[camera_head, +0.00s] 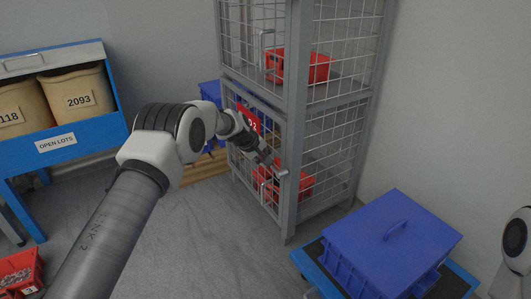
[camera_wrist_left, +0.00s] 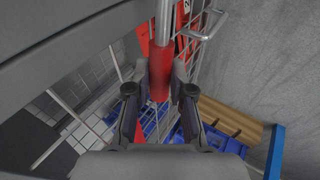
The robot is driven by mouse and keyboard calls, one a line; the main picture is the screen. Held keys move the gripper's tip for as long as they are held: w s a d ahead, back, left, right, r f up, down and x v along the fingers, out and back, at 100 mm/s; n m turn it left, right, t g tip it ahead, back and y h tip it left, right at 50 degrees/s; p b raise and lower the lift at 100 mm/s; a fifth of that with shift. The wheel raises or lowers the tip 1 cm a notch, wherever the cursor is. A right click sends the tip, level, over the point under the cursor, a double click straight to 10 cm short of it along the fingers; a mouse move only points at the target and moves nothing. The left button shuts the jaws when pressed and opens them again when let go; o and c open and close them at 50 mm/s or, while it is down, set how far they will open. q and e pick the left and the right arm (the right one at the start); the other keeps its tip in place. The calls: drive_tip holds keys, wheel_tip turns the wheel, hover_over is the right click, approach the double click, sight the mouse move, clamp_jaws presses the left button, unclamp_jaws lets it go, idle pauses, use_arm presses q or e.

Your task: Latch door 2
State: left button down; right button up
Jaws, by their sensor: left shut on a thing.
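Door 2 (camera_head: 245,172) is the lower wire-mesh door of the grey cage, with a red number sign (camera_head: 249,121) on it. It appears to stand at or near its frame; I cannot tell if it is fully closed. My left gripper (camera_head: 268,160) is at the door's free edge, beside the cage post. In the left wrist view its fingers (camera_wrist_left: 160,92) are shut on a red grip (camera_wrist_left: 160,72) at the end of a grey bar. A bent metal pull handle (camera_wrist_left: 205,26) is beside it, apart from the fingers. My right gripper is out of view.
The upper door (camera_head: 262,42) has its own pull handle. Red bins (camera_head: 312,68) sit inside the cage. A blue lidded crate (camera_head: 393,240) stands at the front right. A blue rack (camera_head: 85,138) with tan sacks is at the left. Grey floor is open between.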

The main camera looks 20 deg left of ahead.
use_arm(q)
drive_tip(key=shift+w+a+f+n+g+h+p, duration=0.1)
drive_tip(key=shift+f+n+g+h+p, duration=0.2)
drive_tip(key=shift+h+p, duration=0.2)
drive_tip(key=c, duration=1.3)
unclamp_jaws()
drive_tip(key=v, duration=1.2)
